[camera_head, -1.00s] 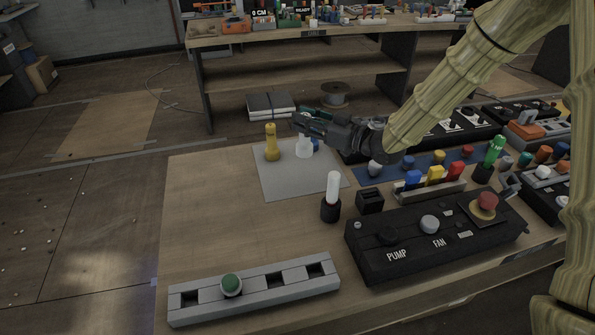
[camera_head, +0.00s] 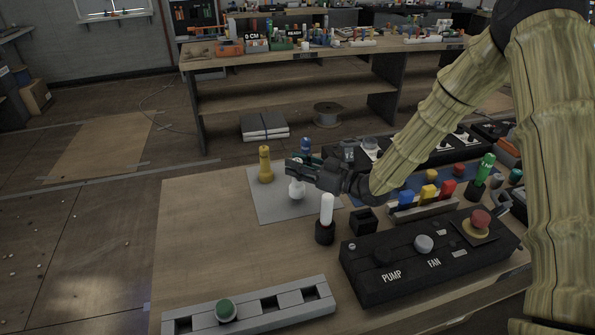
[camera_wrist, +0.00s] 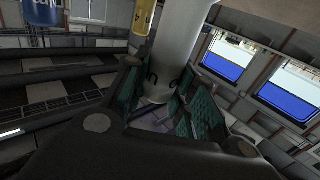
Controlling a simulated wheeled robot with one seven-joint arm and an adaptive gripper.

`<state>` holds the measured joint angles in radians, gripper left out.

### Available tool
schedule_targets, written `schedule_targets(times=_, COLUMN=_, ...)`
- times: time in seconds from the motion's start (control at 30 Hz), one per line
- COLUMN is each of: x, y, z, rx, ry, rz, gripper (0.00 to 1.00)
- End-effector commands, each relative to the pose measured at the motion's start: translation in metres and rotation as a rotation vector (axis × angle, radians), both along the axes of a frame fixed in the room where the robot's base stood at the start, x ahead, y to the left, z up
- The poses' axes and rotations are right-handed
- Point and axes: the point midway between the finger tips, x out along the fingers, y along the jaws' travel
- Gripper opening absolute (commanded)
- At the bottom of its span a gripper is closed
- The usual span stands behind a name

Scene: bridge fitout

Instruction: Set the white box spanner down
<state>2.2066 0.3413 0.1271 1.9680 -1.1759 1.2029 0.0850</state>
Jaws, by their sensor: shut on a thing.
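My gripper (camera_head: 297,171) is shut on the white box spanner (camera_head: 297,188), which hangs upright below the fingers over the grey mat (camera_head: 268,208). Whether its bottom touches the mat I cannot tell. In the wrist view the spanner's pale shaft (camera_wrist: 180,45) stands between the green-padded fingers (camera_wrist: 160,100). A yellow spanner-like piece (camera_head: 265,165) stands on the mat to the left and farther back. A blue piece (camera_head: 305,146) shows behind my gripper, its lower part hidden.
A white-topped piece in a black holder (camera_head: 325,230) stands just nearer, beside a small black block (camera_head: 363,221). The black PUMP/FAN panel (camera_head: 400,268) lies to the right. A grey slotted rail (camera_head: 270,311) lies at the front. The bench's left part is bare.

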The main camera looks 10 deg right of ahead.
Motion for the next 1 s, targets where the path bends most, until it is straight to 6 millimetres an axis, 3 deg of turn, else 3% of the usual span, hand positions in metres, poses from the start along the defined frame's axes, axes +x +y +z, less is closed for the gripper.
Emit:
schedule_targets(times=0.2, x=0.000, y=0.000, z=-0.022, rx=0.000, ry=0.001, rz=0.000, gripper=0.00)
schedule_targets(times=0.63, x=0.000, y=0.000, z=-0.027, rx=0.000, ry=0.000, rz=0.000, gripper=0.00)
schedule_targets(times=0.67, x=0.000, y=0.000, z=-0.027, rx=0.000, ry=0.000, rz=0.000, gripper=0.30)
schedule_targets(times=0.77, x=0.000, y=0.000, z=-0.027, rx=0.000, ry=0.000, rz=0.000, gripper=0.48)
schedule_targets(times=1.0, x=0.000, y=0.000, z=-0.026, rx=0.000, ry=0.000, rz=0.000, gripper=0.48)
